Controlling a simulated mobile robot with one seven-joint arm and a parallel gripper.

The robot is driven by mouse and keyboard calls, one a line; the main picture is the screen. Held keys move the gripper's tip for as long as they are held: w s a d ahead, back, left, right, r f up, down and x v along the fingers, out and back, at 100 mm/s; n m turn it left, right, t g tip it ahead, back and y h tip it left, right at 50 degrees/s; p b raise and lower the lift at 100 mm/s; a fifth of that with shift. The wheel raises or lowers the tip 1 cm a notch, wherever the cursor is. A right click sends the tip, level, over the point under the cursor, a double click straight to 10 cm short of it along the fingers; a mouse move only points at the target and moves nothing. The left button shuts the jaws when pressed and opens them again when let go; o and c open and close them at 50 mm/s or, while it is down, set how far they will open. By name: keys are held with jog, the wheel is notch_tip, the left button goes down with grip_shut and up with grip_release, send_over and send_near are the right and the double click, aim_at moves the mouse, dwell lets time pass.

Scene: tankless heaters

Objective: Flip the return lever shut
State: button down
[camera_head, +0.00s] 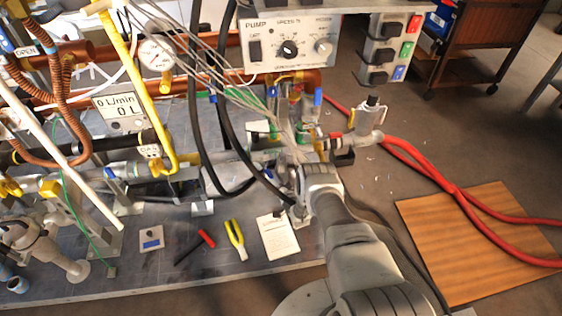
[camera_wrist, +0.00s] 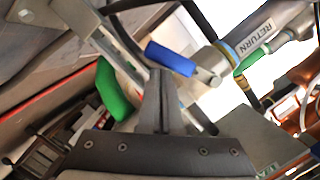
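In the wrist view a pipe with a RETURN label (camera_wrist: 256,38) runs across the upper right. A blue lever handle (camera_wrist: 170,58) lies near the label's left end, just beyond my gripper (camera_wrist: 162,78). The fingers are together with no visible gap, and their tips overlap the blue handle's lower edge in the picture. I cannot tell whether they touch it. A green handle (camera_wrist: 113,90) is left of the fingers, and another green handle (camera_wrist: 254,60) is beside the label. In the head view my gripper is among the pipes at the bench's right end, its fingertips hidden.
Grey cables and black hoses (camera_head: 207,135) hang close by my arm. The pump box (camera_head: 288,42) overhangs the pipes. Red hoses (camera_head: 440,180) run right over a wooden board (camera_head: 480,235). Yellow pliers (camera_head: 237,238) and a paper sheet (camera_head: 277,234) lie on the bench.

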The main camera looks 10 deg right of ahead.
aim_at(269, 177)
jog(key=shift+a+f, duration=0.45)
jog(key=shift+a, duration=0.2)
jog(key=shift+a+f, duration=0.4)
jog(key=shift+a, duration=0.35)
